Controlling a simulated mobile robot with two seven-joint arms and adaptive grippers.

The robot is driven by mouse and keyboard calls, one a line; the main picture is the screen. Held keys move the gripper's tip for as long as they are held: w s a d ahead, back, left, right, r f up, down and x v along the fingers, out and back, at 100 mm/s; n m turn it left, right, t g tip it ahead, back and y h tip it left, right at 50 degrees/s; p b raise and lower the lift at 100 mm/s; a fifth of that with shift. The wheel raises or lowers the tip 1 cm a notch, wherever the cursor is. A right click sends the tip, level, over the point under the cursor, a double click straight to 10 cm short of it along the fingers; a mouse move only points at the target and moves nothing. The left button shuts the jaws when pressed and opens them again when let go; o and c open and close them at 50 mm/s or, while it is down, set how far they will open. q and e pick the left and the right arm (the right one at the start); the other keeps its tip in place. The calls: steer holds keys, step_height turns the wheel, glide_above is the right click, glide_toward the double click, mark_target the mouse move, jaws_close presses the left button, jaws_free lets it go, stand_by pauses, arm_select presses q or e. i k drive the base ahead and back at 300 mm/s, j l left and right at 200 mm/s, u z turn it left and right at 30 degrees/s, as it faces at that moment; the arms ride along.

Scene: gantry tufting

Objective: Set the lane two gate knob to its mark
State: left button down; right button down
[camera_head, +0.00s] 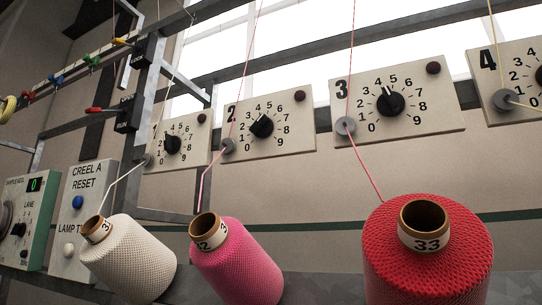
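The lane two gate panel (290,143) is a pale plate marked 2, left of centre in the head view. Its black gate knob (262,126) sits inside a dial numbered 0 to 9. The knob's pointer appears turned to the upper left, around 3 to 4, but the exact reading is too small to tell. I cannot make out a separate target mark on this dial. A pink thread passes the grey disc (228,145) at the panel's left edge. Neither of my grippers is in view.
Similar panels for lane one (190,152), lane three (440,118) and lane four (502,67) flank it. White (135,262), pink (240,265) and red (428,265) yarn cones stand below, with threads rising. A creel reset panel (88,180) is at left.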

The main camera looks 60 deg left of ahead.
mark_target(263, 126)
steer(key=u, duration=1.95)
